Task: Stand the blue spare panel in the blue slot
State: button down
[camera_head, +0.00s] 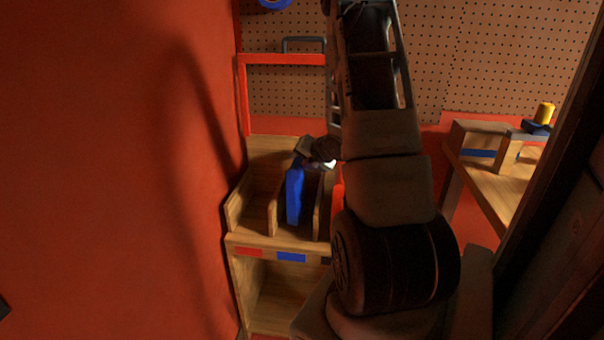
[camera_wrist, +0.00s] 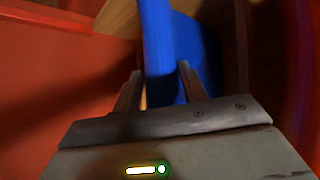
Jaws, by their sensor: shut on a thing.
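The blue spare panel (camera_head: 294,196) stands about upright in the middle bay of the wooden rack, above the blue label (camera_head: 291,257). The wooden dividers (camera_head: 274,214) rise on both sides of it. My gripper (camera_head: 312,158) is at the panel's upper end and shut on it. In the wrist view the panel (camera_wrist: 160,45) runs up between the two fingers of my gripper (camera_wrist: 160,85). Whether the panel's lower edge rests on the rack floor cannot be told.
A red label (camera_head: 248,251) marks the rack's left bay, which looks empty. The red wall (camera_head: 120,170) is close on the left. A wooden bench (camera_head: 500,190) with a yellow-topped item (camera_head: 545,113) stands at the right. A pegboard (camera_head: 490,60) is behind.

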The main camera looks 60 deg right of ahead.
aim_at(299, 183)
jog(key=shift+f, duration=1.55)
jog(key=shift+f+b, duration=0.2)
jog(key=shift+b, duration=0.15)
jog(key=c, duration=0.8)
grip_release()
jog(key=shift+r, duration=0.1)
